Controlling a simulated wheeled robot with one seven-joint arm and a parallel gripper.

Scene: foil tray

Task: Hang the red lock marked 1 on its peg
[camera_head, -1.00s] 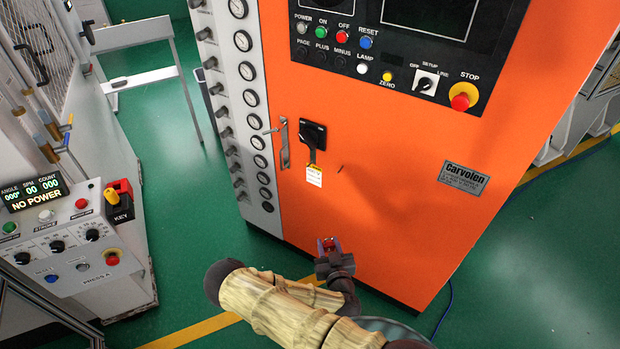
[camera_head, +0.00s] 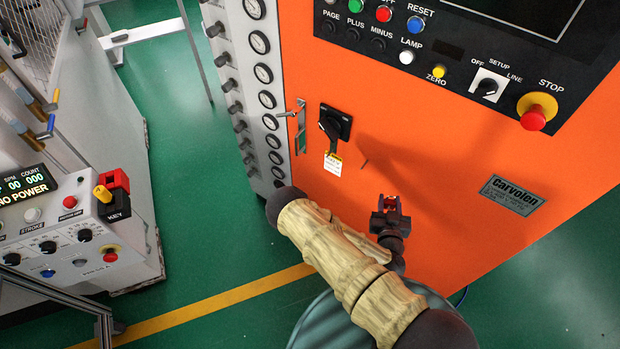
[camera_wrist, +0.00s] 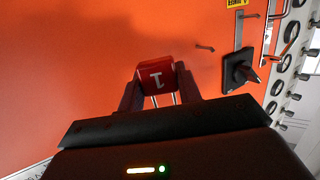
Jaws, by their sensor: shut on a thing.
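My gripper (camera_head: 390,204) is in front of the orange cabinet's face and shut on the red lock (camera_wrist: 156,80). In the wrist view the lock's white 1 faces the camera upside down, and its metal shackle points toward the gripper's body. In the head view only a small red bit of the lock (camera_head: 391,202) shows between the fingers. A small thin peg (camera_head: 365,163) sticks out of the orange face, up and left of my gripper. The peg also shows in the wrist view (camera_wrist: 205,48), right of the lock and apart from it. The peg is bare.
A black rotary switch (camera_head: 335,123) with a tag (camera_head: 333,163) is left of the peg, beside a metal handle (camera_head: 300,126). A button panel (camera_head: 440,60) is above. A white control box (camera_head: 70,235) stands at left. The orange face around the peg is clear.

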